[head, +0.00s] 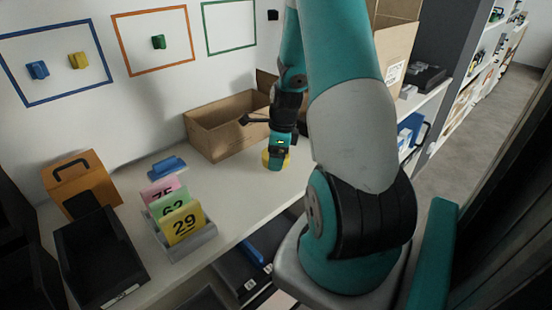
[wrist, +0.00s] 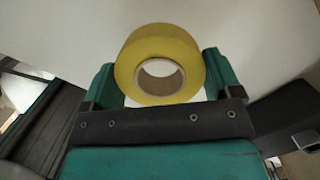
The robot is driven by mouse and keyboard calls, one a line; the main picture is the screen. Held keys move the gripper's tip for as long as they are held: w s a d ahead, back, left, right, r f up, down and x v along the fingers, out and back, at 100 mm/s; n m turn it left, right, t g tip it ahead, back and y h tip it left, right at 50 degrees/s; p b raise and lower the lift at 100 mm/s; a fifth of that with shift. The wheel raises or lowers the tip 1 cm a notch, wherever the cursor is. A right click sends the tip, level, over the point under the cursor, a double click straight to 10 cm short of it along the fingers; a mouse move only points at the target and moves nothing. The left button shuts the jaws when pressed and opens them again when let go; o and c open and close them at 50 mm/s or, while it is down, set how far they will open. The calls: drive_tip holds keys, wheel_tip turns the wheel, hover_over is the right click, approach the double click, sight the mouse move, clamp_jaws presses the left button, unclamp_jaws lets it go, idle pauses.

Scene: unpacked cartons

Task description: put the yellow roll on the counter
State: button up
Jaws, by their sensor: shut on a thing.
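The yellow roll (wrist: 158,42) is a ring of yellow tape with a pale brown core. In the wrist view it sits between the two teal fingers of my gripper (wrist: 163,76), which is shut on it. In the head view my gripper (head: 278,155) points down over the white counter (head: 232,197), in front of the open carton. Yellow edges of the roll (head: 265,159) show at its tip, partly hidden by the fingers. The roll is at or just above the counter; I cannot tell whether it touches.
An open brown carton (head: 215,131) stands behind my gripper. A grey holder (head: 190,243) with numbered cards, a blue object (head: 167,167), an orange box (head: 82,184) and a black bin (head: 98,262) are to the left. Clear counter lies between holder and gripper.

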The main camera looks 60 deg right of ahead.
drive_tip(key=shift+f, duration=0.85)
drive_tip(key=shift+f, duration=0.2)
drive_tip(key=o, duration=0.8)
drive_tip(key=shift+r, duration=0.15)
